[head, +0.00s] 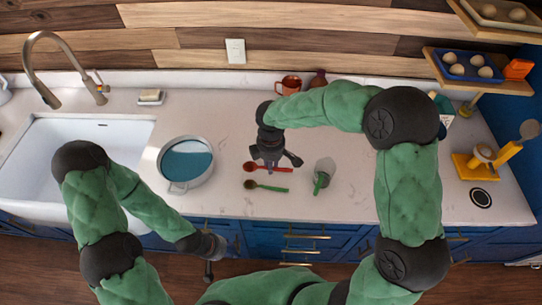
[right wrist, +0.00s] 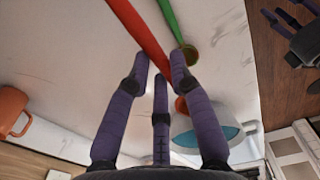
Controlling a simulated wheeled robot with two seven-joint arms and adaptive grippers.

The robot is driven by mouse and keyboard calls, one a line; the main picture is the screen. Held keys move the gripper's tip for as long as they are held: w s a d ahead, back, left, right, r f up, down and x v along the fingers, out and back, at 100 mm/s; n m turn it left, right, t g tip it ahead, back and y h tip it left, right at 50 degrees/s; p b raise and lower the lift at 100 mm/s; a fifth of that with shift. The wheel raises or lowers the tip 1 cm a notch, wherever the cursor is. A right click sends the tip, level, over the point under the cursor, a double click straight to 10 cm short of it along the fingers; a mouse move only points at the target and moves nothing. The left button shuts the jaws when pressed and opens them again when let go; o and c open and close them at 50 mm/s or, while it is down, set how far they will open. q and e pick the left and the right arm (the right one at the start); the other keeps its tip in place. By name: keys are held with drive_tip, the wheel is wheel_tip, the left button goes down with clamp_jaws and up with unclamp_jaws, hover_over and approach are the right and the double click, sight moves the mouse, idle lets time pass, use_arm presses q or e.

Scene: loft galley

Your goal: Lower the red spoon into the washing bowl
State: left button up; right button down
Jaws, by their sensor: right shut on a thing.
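The red spoon (head: 281,170) lies at counter height, its head to the left and its handle to the right. My right gripper (head: 272,164) is over it, shut on its handle. In the right wrist view the red handle (right wrist: 143,32) runs between the fingers (right wrist: 158,68); the spoon's head is partly hidden behind a finger. The washing bowl (head: 164,167), a pale round tub with blue-green water, stands on the counter left of the spoon; it also shows in the right wrist view (right wrist: 215,137). My left gripper (head: 208,268) hangs near the counter's front edge, away from the bowl; its fingers are unclear.
A green spoon (head: 270,187) lies just in front of the red one. Counter between spoons and bowl is clear.

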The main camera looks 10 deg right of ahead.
drive_tip(key=s+r, duration=0.2)
drive_tip(key=s, duration=0.1)
wheel_tip(320, 180, up, 3)
drive_tip(key=p, duration=0.4)
hover_over(249, 170)
drive_tip(key=shift+f, duration=0.1)
drive_tip(key=w+a+f+p, duration=0.1)
drive_tip(key=w+a, duration=0.5)
drive_tip(key=a, duration=0.4)
drive_tip(key=w+a+f+p, duration=0.1)
drive_tip(key=w+a+f, duration=0.1)
drive_tip(key=w+a, duration=0.4)
drive_tip(key=shift+a, duration=1.9)
drive_tip(key=shift+w, duration=0.1)
drive_tip(key=shift+f, duration=0.15)
drive_tip(key=shift+f+b, duration=1.95)
drive_tip(key=shift+f, duration=1.65)
